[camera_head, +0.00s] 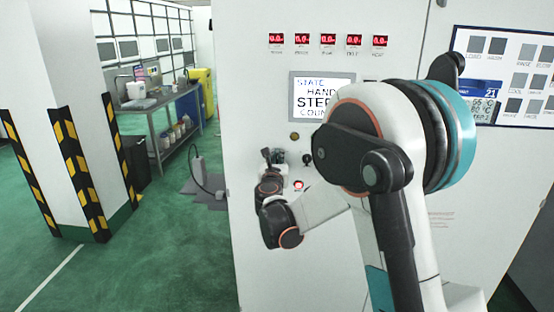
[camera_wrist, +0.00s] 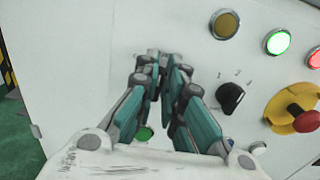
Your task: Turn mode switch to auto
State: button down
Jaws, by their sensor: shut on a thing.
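My gripper (camera_wrist: 163,66) is at the white cabinet front, its teal-padded fingers drawn together at the tips. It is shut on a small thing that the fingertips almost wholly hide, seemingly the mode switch. In the head view my gripper (camera_head: 268,160) is at the cabinet's left part, below the screen. A black rotary knob (camera_wrist: 230,97) with small marks around it is to the right of my fingers, apart from them; it also shows in the head view (camera_head: 307,159). The screen (camera_head: 322,97) reads STATE HAND, with STEP and COUNT lines below.
Right of my fingers are an amber lamp (camera_wrist: 226,24), a lit green lamp (camera_wrist: 277,41) and a red emergency stop on a yellow base (camera_wrist: 275,104). A green button (camera_wrist: 143,133) shows between my fingers. A striped pillar (camera_head: 70,110) and a bench (camera_head: 160,127) are at the left.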

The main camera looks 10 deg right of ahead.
jog(key=shift+m, duration=0.3)
jog(key=shift+s+d+f+m+b, duration=0.1)
jog(key=shift+d+m+b, duration=0.2)
jog(key=shift+m, duration=1.05)
jog(key=shift+s+d+f+m+b, duration=0.1)
jog(key=shift+m+b, duration=0.25)
jog(key=shift+m, duration=1.05)
jog(key=shift+d+f+m+b, duration=0.15)
jog(key=shift+m+b, duration=0.2)
jog(key=shift+m, duration=1)
jog(key=c, duration=1.7)
grip_release()
jog(key=shift+r, duration=0.1)
jog(key=v, duration=1.2)
